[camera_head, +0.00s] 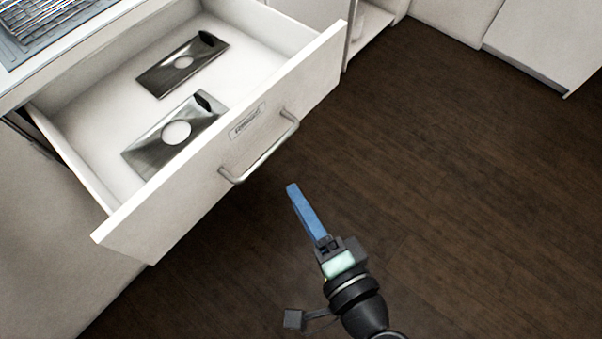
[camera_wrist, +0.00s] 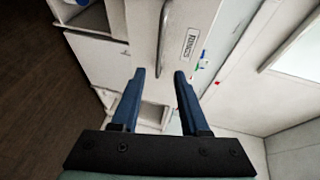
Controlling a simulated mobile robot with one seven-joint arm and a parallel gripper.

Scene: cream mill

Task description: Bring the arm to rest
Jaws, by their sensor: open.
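My gripper (camera_head: 294,188) is low in the middle of the head view, in front of the open drawer and apart from it, over the dark floor. From that side its blue fingers overlap into one. In the wrist view my gripper (camera_wrist: 158,73) shows two blue fingers spread apart with nothing between them. The wrist view looks toward the drawer front and its handle (camera_wrist: 164,40).
A white drawer (camera_head: 222,173) stands pulled out, with a metal bar handle (camera_head: 262,153) on its front. Two metal plates (camera_head: 150,150) (camera_head: 160,82) with round pale spots lie inside. A wire rack (camera_head: 45,20) sits on the counter above. Dark floor (camera_head: 470,190) on the right is clear.

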